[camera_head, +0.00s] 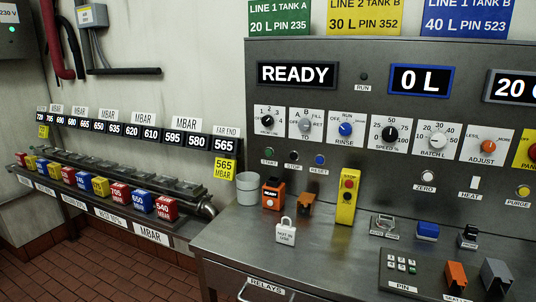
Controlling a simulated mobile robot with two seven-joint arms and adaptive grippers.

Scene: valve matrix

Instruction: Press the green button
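The green button (269,153) is a small round button at the lower left of the grey control panel (330,185), with a small label under it that seems to read START. A black button (293,156) labelled STOP and a blue button (320,159) labelled RESET sit to its right. Nothing covers the green button. Neither of my grippers shows in this view.
On the steel counter (240,254) below stand a grey cup (248,189), an orange box (273,194), a white padlock tag (286,231) and a yellow STOP pendant (347,195). Knobs (346,129) line the panel above. A rack of coloured blocks (117,193) runs along the left wall.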

